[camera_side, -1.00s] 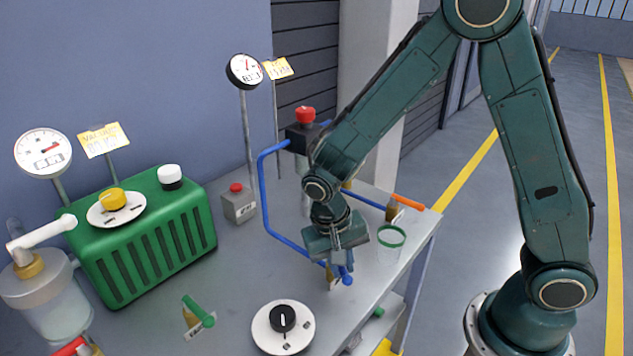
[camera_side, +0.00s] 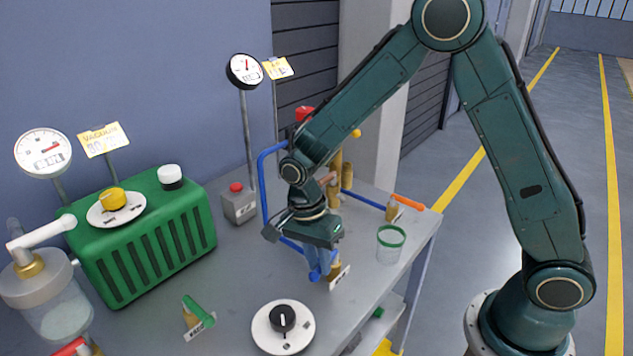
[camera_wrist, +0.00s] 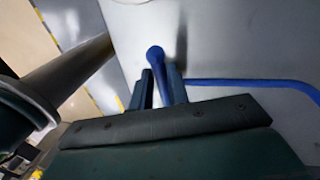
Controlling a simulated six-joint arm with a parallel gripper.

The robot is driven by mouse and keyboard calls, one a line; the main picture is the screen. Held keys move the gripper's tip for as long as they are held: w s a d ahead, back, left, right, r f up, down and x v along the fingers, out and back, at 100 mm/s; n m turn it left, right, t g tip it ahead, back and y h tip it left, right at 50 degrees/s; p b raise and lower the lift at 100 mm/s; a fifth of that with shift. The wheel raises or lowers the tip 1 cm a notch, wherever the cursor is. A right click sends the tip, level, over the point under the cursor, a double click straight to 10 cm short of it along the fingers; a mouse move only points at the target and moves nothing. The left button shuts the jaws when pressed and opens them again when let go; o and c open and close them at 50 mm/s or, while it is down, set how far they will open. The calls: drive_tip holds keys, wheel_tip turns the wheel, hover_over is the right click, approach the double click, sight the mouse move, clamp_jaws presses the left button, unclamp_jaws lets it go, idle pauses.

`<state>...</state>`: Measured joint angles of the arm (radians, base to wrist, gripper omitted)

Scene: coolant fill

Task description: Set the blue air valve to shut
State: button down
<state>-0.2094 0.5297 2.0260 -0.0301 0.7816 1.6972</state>
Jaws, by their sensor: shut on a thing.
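The blue air valve has a brass body (camera_side: 335,268) on the blue pipe at the bench's front edge, with a small white tag beside it. Its blue handle (camera_side: 314,274) lies to the left of the brass body in the side view. My gripper (camera_side: 318,260) is over the valve, fingers pointing down, shut on the handle. In the wrist view the handle's round blue end (camera_wrist: 155,56) shows between and just beyond my fingertips (camera_wrist: 161,82). The gripper hides part of the handle, so its exact angle is hard to tell.
A green-rimmed glass cup (camera_side: 390,243) stands close to the right of the valve. An orange-handled valve (camera_side: 408,202) is behind it. A dial knob (camera_side: 283,320) and a green-handled valve (camera_side: 198,310) sit to the front left. The blue pipe (camera_side: 264,195) rises behind my gripper.

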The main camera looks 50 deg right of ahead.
drive_tip(key=shift+w+r+m, duration=0.1)
drive_tip(key=shift+w+m, duration=0.3)
drive_tip(key=shift+m, duration=0.3)
drive_tip(key=c, duration=1.3)
unclamp_jaws()
drive_tip(key=shift+c, duration=0.2)
wheel_tip(320, 180, up, 14)
drive_tip(key=w, duration=0.2)
drive_tip(key=shift+w+f, duration=0.25)
drive_tip(key=shift+w, duration=0.05)
drive_tip(key=shift+d, duration=0.1)
